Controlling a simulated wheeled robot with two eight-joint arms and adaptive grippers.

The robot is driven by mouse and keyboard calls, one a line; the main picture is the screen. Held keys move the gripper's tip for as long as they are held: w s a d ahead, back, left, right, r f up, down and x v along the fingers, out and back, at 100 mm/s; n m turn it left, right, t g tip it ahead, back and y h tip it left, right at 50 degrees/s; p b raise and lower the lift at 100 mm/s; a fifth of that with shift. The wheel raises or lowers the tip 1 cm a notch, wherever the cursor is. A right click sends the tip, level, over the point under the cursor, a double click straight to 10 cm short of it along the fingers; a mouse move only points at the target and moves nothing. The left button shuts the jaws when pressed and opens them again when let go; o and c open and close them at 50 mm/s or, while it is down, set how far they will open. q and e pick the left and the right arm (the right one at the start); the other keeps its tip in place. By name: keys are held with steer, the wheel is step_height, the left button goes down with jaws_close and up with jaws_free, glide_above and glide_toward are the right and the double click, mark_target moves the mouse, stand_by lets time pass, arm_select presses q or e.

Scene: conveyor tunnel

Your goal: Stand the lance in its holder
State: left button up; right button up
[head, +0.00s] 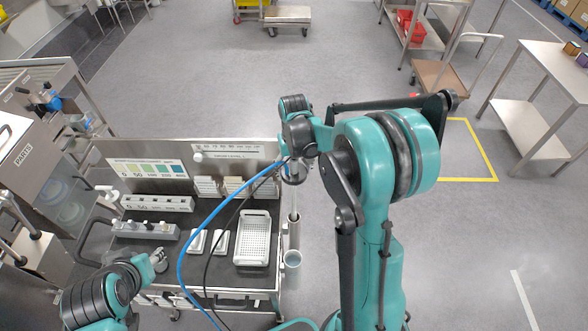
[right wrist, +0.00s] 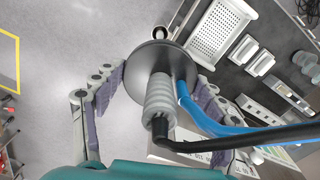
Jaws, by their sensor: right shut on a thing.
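The lance (right wrist: 160,96) has a grey ribbed grip, a dark round disc and blue and black hoses at its end. My right gripper (right wrist: 154,78) is shut on it, with a finger on each side. In the head view my right gripper (head: 294,172) is above the right edge of the cart, and the hoses hang from it to the lower left. Upright tubes stand at that edge: a narrow one (head: 293,218) and a wider pale cup (head: 292,260), which looks like the holder. The lance's lower end is hidden. My left gripper (head: 158,260) is low over the cart's left side; its jaw opening is unclear.
The cart carries a white perforated tray (head: 253,238), small white blocks (head: 208,241) and grey socket racks (head: 157,203). An upright label panel (head: 150,167) stands along its back. A steel machine (head: 45,130) is at left. Open floor lies behind and to the right.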

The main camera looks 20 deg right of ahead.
mark_target(294, 197)
steer(key=shift+f+b, duration=5.5)
steer(key=shift+f, duration=1.1)
step_height(294, 197, down, 15)
steer(key=b, duration=1.2)
steer(key=shift+b, duration=0.35)
steer(key=shift+r, duration=0.15)
steer(key=o, duration=1.8)
steer(key=shift+c, duration=0.2)
steer(key=shift+r, duration=0.1)
step_height(294, 197, up, 12)
steer(key=shift+f, duration=0.1)
